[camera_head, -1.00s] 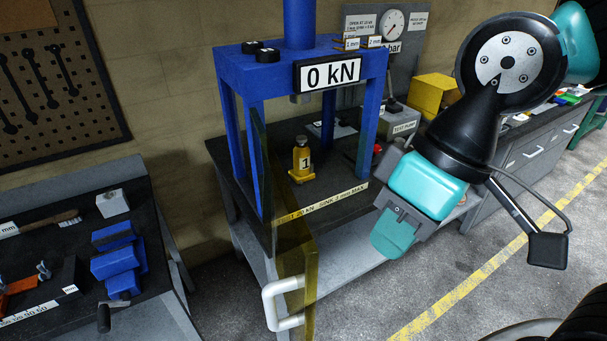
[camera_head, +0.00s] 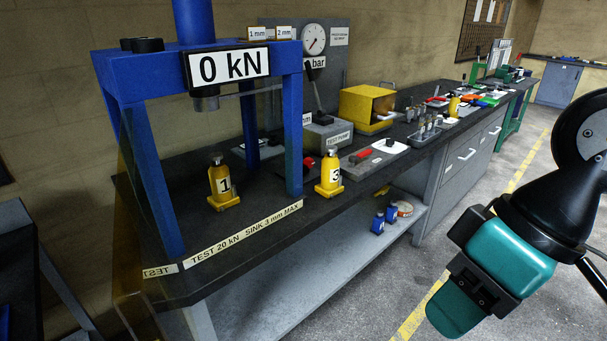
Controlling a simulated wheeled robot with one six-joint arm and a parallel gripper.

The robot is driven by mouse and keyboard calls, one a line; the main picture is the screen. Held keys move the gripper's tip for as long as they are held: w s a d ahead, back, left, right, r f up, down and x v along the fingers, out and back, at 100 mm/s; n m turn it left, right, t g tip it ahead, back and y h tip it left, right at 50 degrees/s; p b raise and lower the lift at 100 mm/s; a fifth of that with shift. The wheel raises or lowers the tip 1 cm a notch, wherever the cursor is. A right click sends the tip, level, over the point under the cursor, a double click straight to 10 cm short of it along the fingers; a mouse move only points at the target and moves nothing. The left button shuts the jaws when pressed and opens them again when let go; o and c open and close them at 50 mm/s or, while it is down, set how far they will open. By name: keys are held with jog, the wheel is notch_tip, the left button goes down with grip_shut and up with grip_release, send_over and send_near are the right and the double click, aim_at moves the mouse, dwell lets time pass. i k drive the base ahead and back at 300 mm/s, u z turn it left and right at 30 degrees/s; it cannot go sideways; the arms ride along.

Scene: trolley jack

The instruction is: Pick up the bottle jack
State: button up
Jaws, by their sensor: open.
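A yellow bottle jack marked 1 (camera_head: 221,184) stands upright on the dark bench inside the blue press frame, below its ram. A second yellow bottle jack marked 3 (camera_head: 330,174) stands upright on the bench just right of the press's front right leg. A small yellow bottle-shaped item (camera_head: 454,106) stands farther along the bench; its marking is too small to read. My gripper (camera_head: 458,308) is at the lower right, in front of the bench over the floor, well apart from the jacks. It is open, and nothing shows between its fingers.
The blue press (camera_head: 232,65) reads 0 kN. A clear yellowish guard (camera_head: 140,230) stands at its left. A test pump (camera_head: 326,132), a yellow box (camera_head: 367,107) and small tools crowd the bench behind. A lower shelf (camera_head: 300,262) holds blue cans (camera_head: 378,222). Grey floor lies at the right.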

aim_at(225, 196)
jog(key=z, duration=0.8)
jog(key=i, duration=1.45)
jog(key=u, duration=3.25)
jog(key=i, duration=0.5)
jog(key=u, duration=0.05)
